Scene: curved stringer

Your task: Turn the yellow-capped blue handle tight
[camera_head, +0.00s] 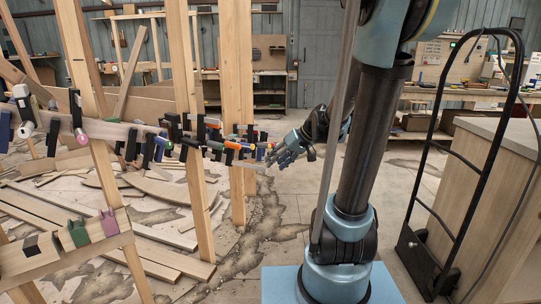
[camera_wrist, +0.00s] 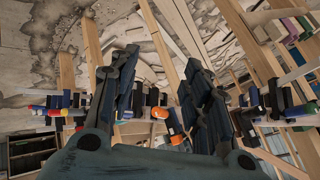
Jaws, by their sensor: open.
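Several clamps with coloured handles line the curved wooden stringer (camera_head: 140,128). A small blue handle with a yellow end (camera_wrist: 127,113) seems to show between my fingers in the wrist view, partly hidden by the left finger. In the head view the small handles near my gripper (camera_head: 284,152) crowd together, and I cannot tell clearly which has the yellow cap. My gripper is open and empty, at the far right end of the clamp row. In the wrist view its two fingers (camera_wrist: 160,66) stand apart, with an orange-ended handle (camera_wrist: 159,112) showing between them.
Upright wooden posts (camera_head: 238,100) stand close behind the clamps. Loose planks (camera_head: 110,230) lie on the floor at the left. A black hand truck (camera_head: 460,190) and a wooden cabinet (camera_head: 485,190) stand at the right. Floor between the posts and my base is mostly clear.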

